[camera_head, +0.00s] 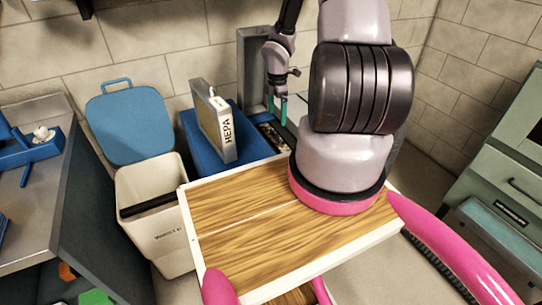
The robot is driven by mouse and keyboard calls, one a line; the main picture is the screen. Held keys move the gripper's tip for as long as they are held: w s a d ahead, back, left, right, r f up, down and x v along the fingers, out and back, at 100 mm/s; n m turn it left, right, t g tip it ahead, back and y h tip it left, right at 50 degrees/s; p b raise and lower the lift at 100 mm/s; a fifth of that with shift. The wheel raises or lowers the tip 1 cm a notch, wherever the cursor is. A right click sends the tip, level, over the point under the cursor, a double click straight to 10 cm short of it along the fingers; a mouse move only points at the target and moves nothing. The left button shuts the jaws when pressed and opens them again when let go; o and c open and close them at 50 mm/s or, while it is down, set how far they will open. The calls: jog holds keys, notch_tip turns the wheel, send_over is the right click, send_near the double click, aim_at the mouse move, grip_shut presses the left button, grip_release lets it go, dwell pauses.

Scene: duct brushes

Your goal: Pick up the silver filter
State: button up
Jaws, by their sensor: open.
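The silver filter (213,122) is a thin upright panel with a silver-grey frame, a yellowish face and the label HEPA on its edge. It stands tilted on or in a blue container (196,138) left of centre; its lower end is partly hidden. My gripper (277,108) has teal fingertips pointing down. It is open and appears empty, to the right of the filter in the picture and apart from it.
A beige bin (158,215) with a raised blue lid (131,122) stands left of the filter. A grey workbench (38,205) is at the far left, green-grey cabinets (505,190) at the right. A tiled wall closes the back. My wood-topped body fills the front.

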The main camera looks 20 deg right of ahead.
aim_at(276, 132)
notch_tip(276, 132, down, 9)
jog(key=shift+a+f, duration=0.1)
jog(key=shift+a, duration=0.05)
grip_shut()
dwell(0.5)
